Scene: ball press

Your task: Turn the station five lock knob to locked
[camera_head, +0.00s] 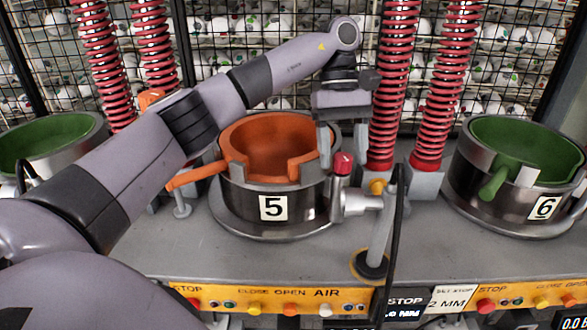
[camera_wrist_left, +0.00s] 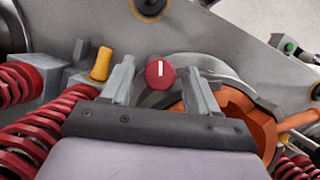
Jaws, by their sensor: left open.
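The station five lock knob (camera_head: 343,164) is a small red cap with a white mark, on a metal fitting at the right side of the station five pot (camera_head: 308,212). It also shows in the left wrist view (camera_wrist_left: 160,75), its white line running nearly up and down the picture. My left gripper (camera_head: 343,148) reaches in from above with its fingers pointing down. In the left wrist view, its open fingers (camera_wrist_left: 160,92) stand on either side of the knob, with visible gaps. I cannot tell whether the fingertips reach the knob's height. My right gripper is not in view.
An orange ring (camera_head: 228,141) with a handle sits in the station five pot. Red coil springs (camera_head: 388,95) rise close to my left gripper. The station six pot (camera_head: 470,190) stands at the right. A black hose (camera_head: 397,230) hangs beside the fitting. A button panel (camera_head: 270,300) runs along the front.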

